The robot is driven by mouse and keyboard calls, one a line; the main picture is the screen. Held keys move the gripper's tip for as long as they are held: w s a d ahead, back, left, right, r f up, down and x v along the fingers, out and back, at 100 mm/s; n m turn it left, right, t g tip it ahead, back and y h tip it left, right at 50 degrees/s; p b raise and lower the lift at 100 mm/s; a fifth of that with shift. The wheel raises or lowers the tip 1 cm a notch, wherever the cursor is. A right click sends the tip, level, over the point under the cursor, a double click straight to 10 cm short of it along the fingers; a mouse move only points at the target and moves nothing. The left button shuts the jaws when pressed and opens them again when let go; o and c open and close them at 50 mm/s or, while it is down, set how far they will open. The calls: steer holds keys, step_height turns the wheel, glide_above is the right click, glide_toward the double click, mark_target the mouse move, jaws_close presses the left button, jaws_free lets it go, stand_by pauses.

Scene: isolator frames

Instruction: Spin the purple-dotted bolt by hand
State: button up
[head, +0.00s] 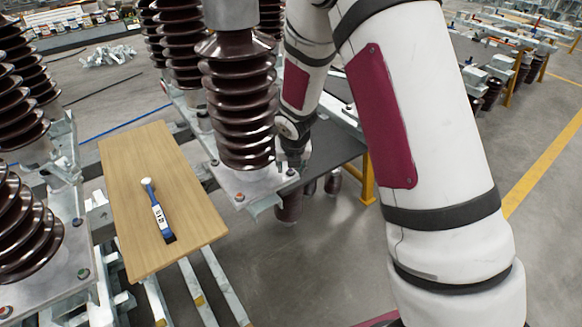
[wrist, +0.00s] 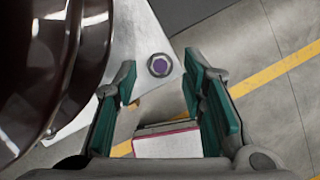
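The purple-dotted bolt (wrist: 159,65) sits upright in the corner of a light metal base plate (wrist: 150,30) in the wrist view. My gripper (wrist: 160,76) is open and empty. Its green-padded fingers stand to the left and right of the bolt in that picture, apart from it. In the head view my gripper (head: 292,158) points down beside the brown ribbed insulator (head: 240,105), over the right corner of its base plate (head: 250,183). A bolt shows there just under the gripper, too small to tell its dot colour.
The brown insulator (wrist: 50,70) fills the left of the wrist view, close to the left finger. A wooden board (head: 190,215) with a blue-handled tool (head: 157,208) lies left in the head view. Another bolt (head: 239,197) is at the plate's front corner. More insulators stand left and behind.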

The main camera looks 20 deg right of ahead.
steer(key=v, duration=1.1)
